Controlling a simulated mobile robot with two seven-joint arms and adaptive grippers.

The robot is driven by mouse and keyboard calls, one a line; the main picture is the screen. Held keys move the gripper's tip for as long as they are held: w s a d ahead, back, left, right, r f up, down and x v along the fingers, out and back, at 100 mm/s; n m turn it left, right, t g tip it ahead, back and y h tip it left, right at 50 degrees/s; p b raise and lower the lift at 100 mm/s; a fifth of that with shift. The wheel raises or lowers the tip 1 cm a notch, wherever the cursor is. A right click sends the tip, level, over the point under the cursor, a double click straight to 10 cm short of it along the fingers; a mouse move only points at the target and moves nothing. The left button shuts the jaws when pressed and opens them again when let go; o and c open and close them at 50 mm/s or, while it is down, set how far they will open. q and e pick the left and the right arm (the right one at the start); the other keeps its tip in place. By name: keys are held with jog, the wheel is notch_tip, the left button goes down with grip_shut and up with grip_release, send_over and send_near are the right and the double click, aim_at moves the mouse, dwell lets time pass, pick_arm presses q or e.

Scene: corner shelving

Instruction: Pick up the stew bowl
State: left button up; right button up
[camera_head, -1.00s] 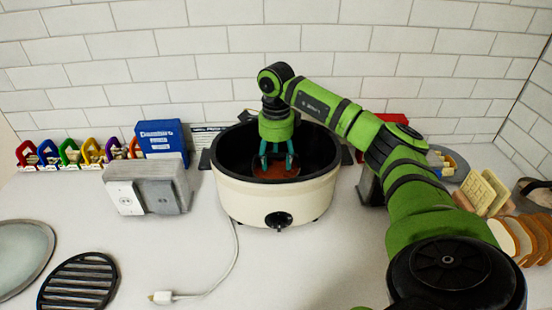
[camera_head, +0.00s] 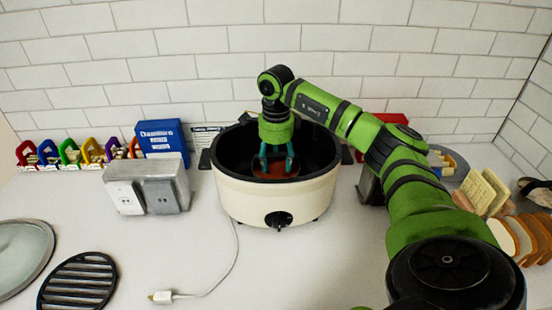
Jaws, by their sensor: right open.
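A cream slow cooker (camera_head: 272,198) with a black inner pot and a black knob stands on the white counter against the tiled wall. A reddish-brown round thing (camera_head: 281,168), probably the stew bowl, lies inside the pot. My right gripper (camera_head: 276,167) reaches down into the pot from above, its teal fingers spread apart at the brown thing. The fingertips hide part of it, and I cannot tell whether they touch it. My left gripper is not in view.
A grey outlet box (camera_head: 147,188) and a blue box (camera_head: 161,139) stand left of the cooker. A black grate (camera_head: 78,283) and a round plate (camera_head: 22,256) lie front left. Bread slices (camera_head: 522,238) stand at right. A white cord (camera_head: 215,288) crosses the front counter.

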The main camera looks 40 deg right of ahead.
grip_shut()
jog(key=shift+r, duration=0.2)
jog(key=shift+w+r, duration=0.1)
jog(key=shift+r, duration=0.1)
notch_tip(320, 180, up, 9)
jog(key=shift+f+b, duration=0.1)
jog(key=shift+b, duration=0.65)
notch_tip(320, 180, up, 8)
jog(key=p, duration=0.7)
jog(key=shift+r+p, duration=0.2)
jog(key=shift+p, duration=0.1)
